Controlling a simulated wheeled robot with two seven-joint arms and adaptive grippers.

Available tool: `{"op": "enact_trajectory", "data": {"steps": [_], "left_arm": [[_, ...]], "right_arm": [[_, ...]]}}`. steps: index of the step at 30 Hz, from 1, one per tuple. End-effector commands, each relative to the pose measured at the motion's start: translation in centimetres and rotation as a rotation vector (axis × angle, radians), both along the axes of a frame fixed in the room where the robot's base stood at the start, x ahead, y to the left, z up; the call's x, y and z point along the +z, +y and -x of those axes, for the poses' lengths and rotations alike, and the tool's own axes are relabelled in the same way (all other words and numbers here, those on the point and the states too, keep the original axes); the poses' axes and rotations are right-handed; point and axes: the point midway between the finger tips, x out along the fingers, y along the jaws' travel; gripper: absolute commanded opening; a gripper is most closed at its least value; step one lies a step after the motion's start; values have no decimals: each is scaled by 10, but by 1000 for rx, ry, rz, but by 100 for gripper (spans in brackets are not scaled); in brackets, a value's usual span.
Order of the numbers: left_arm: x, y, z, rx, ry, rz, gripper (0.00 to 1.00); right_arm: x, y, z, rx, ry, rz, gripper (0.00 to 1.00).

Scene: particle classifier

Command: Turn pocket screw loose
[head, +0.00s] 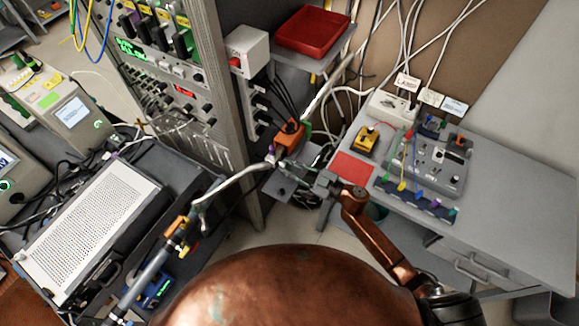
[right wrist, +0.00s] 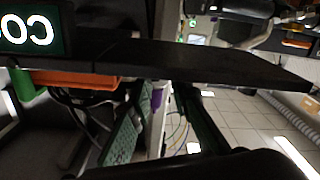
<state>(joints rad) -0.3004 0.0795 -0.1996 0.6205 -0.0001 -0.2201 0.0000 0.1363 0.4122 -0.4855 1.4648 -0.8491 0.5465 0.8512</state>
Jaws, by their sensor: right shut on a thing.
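My right gripper (head: 285,166) is at the middle of the head view, at the end of the copper arm coming from the lower right. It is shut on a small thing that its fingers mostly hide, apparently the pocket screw. A purple piece (head: 270,150) and an orange block (head: 290,136) sit right by the fingertips. In the right wrist view, green finger pads (right wrist: 160,132) point up at a dark plate, and the purple piece (right wrist: 157,97) shows between them. The screw's head and thread cannot be made out.
A grey rack (head: 205,90) stands just left of the gripper. A grey bench (head: 510,200) with a control box (head: 430,160) and a red mat (head: 352,168) stands right. A red tray (head: 312,30) is behind. A perforated case (head: 95,225) is lower left; cables hang close around.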

Motion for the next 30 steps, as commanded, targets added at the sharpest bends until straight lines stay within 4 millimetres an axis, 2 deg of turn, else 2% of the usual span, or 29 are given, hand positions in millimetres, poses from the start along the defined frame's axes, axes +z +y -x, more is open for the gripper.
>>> {"op": "enact_trajectory", "data": {"steps": [20, 21, 28, 30], "left_arm": [[0, 0, -1, -1, -1, 0, 62], [0, 0, -1, -1, -1, 0, 62], [0, 0, -1, -1, -1, 0, 62], [0, 0, -1, -1, -1, 0, 62]], "right_arm": [[1, 0, 0, 1, -66, 47, 0], [1, 0, 0, 1, -66, 46, 18], [0, 0, 0, 1, -66, 47, 34], [0, 0, 0, 1, -66, 47, 35]]}}
